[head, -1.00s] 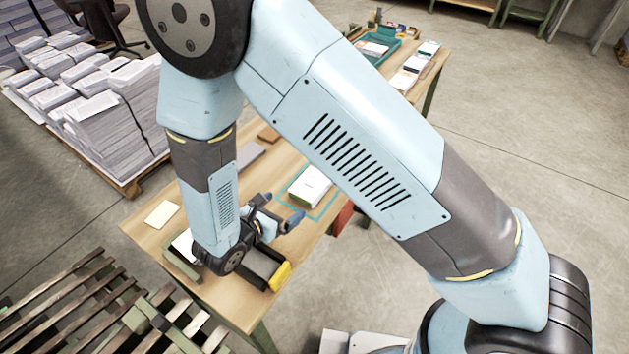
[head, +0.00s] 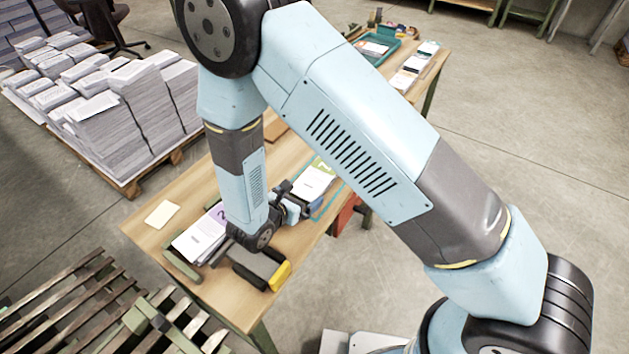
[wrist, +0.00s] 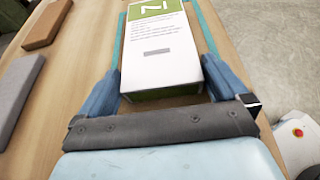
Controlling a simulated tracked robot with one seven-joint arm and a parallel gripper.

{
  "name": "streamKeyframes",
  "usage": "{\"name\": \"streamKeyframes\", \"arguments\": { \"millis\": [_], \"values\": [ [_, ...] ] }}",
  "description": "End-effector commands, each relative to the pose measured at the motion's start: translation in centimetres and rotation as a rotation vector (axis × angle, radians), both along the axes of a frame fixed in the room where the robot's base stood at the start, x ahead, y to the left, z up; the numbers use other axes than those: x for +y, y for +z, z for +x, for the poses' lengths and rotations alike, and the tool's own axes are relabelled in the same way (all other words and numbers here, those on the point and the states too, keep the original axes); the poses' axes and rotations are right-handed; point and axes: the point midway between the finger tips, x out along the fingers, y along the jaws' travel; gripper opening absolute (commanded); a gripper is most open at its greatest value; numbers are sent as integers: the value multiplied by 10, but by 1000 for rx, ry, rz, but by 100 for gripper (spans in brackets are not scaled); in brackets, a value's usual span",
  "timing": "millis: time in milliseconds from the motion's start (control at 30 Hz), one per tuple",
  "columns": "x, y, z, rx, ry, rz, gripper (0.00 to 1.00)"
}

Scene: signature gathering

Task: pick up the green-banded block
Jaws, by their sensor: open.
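The green-banded block (wrist: 160,50) is white with a green band and a white mark at its far end, and green shows on its near face. It lies on the table inside a teal outline, and in the head view (head: 313,183) my arm partly covers it. My gripper (wrist: 163,78) is open, with one blue finger on each side of the block's near end. I cannot tell whether the fingers touch its sides. In the head view my gripper (head: 294,203) is at the block's near side.
A purple-banded white block (head: 200,238) lies left of my wrist. A grey bar (wrist: 14,95) and a brown block (wrist: 47,24) lie left of the green-banded block. A dark tray with a yellow end (head: 281,276) is near the table's front edge. A cream card (head: 162,214) lies further left.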

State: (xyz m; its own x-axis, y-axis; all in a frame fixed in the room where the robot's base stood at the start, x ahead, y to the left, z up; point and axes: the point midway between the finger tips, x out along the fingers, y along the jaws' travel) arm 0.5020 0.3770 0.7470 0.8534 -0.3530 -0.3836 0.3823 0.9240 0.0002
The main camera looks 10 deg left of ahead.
Motion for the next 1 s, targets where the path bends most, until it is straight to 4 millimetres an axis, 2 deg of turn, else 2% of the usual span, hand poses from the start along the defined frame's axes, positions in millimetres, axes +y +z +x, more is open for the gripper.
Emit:
{"name": "streamKeyframes", "arguments": {
  "millis": [100, 567, 867, 1000],
  "values": [
    [0, 0, 0, 0, 0, 0, 100],
    [0, 0, -1, 0, 1, 0, 56],
    [0, 2, 0, -1, 1, 0, 55],
    [1, 11, 0, -1, 1, 1, 55]
  ]
}}
